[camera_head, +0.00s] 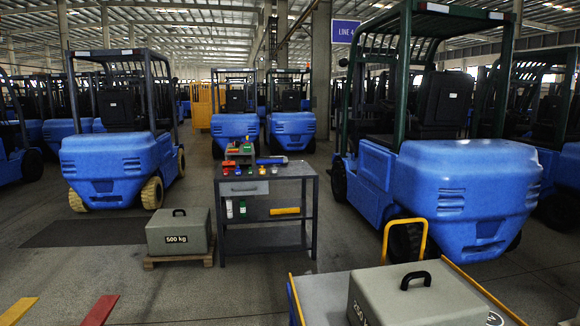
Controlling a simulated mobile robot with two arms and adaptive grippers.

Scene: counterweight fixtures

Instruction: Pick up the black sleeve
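Neither of my grippers is in view. I cannot make out with certainty a black sleeve. A black arched handle (416,275) stands on top of the grey 250 kg block (400,303) at the front right. A smaller black handle (179,211) is on the grey 500 kg block (190,230) at the left of the middle. Whether either handle carries a sleeve is too small to tell.
The 250 kg block sits on a cart with a yellow rail (424,240). The 500 kg block rests on a wooden pallet (182,259) beside a dark workbench (264,173) holding small coloured items. Blue forklifts (120,165) (460,190) stand around.

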